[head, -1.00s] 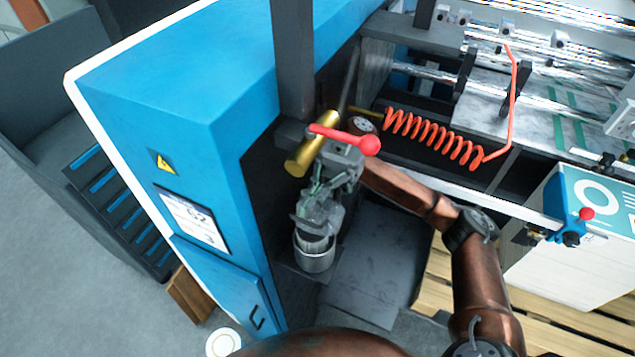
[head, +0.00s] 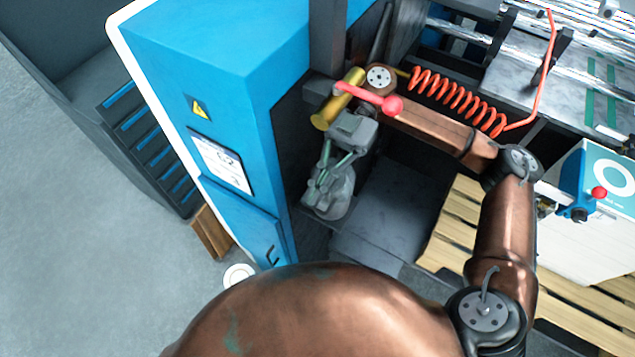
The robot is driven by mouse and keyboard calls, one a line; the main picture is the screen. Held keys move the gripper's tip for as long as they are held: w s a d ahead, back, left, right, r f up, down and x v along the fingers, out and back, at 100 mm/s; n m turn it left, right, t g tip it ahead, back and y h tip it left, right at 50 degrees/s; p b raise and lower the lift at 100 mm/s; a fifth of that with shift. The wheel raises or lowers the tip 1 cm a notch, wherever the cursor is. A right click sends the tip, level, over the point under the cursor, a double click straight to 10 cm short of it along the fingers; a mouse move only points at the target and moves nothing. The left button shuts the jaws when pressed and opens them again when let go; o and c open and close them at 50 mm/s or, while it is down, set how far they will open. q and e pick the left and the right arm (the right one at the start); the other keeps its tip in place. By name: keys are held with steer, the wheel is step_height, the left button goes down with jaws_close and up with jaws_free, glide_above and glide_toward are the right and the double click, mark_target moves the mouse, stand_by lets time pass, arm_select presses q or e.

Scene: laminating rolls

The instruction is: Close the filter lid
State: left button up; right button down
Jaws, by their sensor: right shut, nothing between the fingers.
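My right gripper (head: 322,194) points down at the dark side of the blue machine (head: 180,75), below a gold cylinder (head: 338,98) with a red-knobbed lever (head: 370,98). Its fingers are shut and hold nothing. A rounded grey piece (head: 343,196) of the filter shows right behind and beside the fingers. The gripper covers much of it, so I cannot tell whether it is the lid or the cup, or whether the fingers touch it. The lid's position is unclear. My left gripper is not in view.
A coiled orange hose (head: 450,98) runs right of the lever. A wooden pallet (head: 455,225) and a white-and-blue box (head: 575,240) stand at the right. A dark floor area lies right of the filter. A small white round object (head: 238,275) is on the floor.

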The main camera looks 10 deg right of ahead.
stand_by(0.5)
steer(key=v, duration=1.2)
steer(key=shift+f, duration=0.15)
